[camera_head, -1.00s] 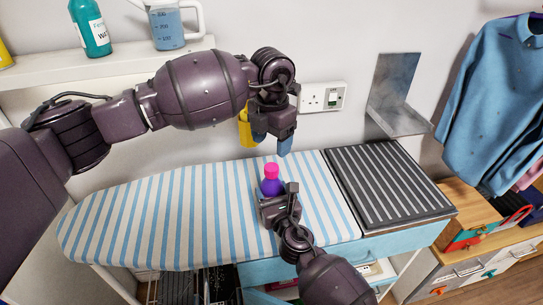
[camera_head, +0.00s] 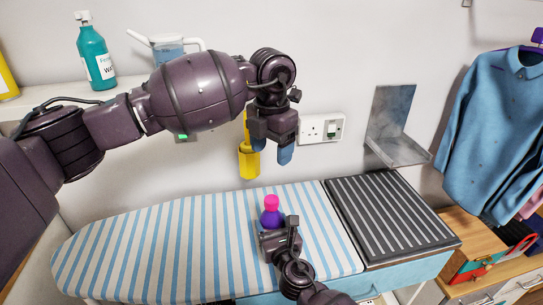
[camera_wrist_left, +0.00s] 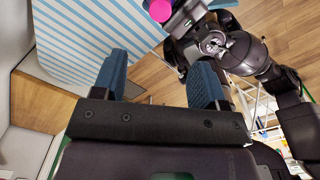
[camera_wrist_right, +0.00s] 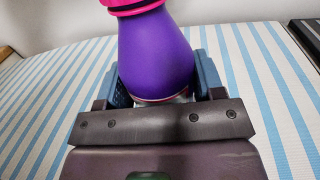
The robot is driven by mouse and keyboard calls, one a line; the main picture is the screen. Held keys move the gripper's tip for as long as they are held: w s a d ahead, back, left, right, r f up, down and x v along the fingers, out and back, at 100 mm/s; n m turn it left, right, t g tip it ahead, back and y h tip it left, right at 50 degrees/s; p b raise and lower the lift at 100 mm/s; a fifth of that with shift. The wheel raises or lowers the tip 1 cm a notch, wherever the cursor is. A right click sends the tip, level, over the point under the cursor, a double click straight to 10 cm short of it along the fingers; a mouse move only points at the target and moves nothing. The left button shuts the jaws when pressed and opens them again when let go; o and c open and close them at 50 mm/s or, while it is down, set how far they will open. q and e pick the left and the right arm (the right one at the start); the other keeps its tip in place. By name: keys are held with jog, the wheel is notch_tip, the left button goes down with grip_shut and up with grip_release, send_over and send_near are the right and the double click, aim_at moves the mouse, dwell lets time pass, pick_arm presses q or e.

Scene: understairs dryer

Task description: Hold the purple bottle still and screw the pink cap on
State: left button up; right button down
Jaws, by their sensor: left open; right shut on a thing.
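The purple bottle (camera_head: 271,218) stands upright on the striped ironing board, and the pink cap (camera_head: 271,202) sits on its top. Whether the cap is tight cannot be told. My right gripper (camera_head: 279,236) is shut on the bottle's lower body. The right wrist view shows the bottle (camera_wrist_right: 155,55) between both fingers, with the cap (camera_wrist_right: 132,5) cut by the top edge. My left gripper (camera_head: 274,151) is open and empty, pointing down above the bottle and clear of the cap. In the left wrist view the cap (camera_wrist_left: 160,10) lies beyond the open fingers (camera_wrist_left: 160,78).
The ironing board (camera_head: 150,245) is otherwise clear. A ridged dark panel (camera_head: 390,215) lies to its right, below a metal bracket (camera_head: 390,135). A yellow object (camera_head: 249,160) shows behind my left gripper. A teal bottle (camera_head: 95,55) and a jug (camera_head: 168,47) stand on the shelf.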

pick_arm(q)
notch_tip(320, 180, up, 7)
jog(key=shift+f, duration=0.2)
dwell(0.3)
pick_arm(e)
jog(key=shift+c, duration=0.6)
grip_release()
jog(key=shift+o, duration=0.6)
pick_arm(q)
jog(key=shift+f+b, duration=0.3)
jog(key=shift+f, duration=0.25)
pick_arm(e)
jog(key=v, duration=2.1)
